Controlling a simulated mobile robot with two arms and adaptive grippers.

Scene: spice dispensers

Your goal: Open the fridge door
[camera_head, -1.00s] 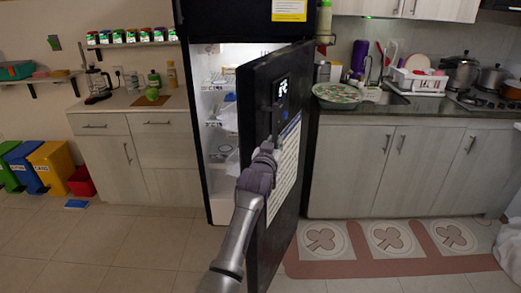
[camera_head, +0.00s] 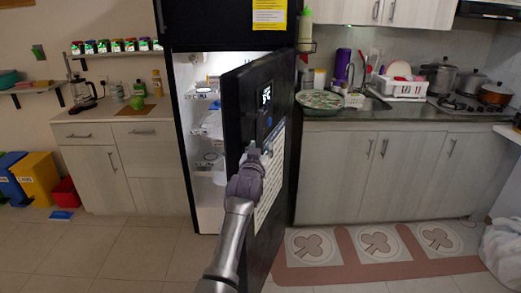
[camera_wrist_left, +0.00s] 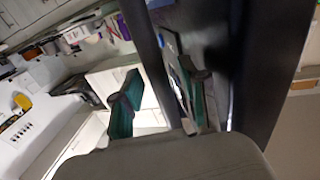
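The black fridge (camera_head: 186,130) stands in the middle of the head view. Its door (camera_head: 234,110) is partly open and swung toward me, so the lit white shelves (camera_head: 208,130) show on the left. The door's front has a small display and a white sheet. My left gripper (camera_head: 253,150) is in front of the door's outer face, by the handle area. In the left wrist view its two teal-padded fingers (camera_wrist_left: 160,98) stand apart, with a dark upright bar or door edge seen between them. I cannot tell if they touch it. My right gripper is not in view.
A grey counter with sink (camera_head: 375,100) and pots (camera_head: 438,75) stands right of the fridge. A low cabinet (camera_head: 115,165) is at the left, with a red bin (camera_head: 65,192) beside it. The tiled floor (camera_head: 130,255) in front is mostly clear.

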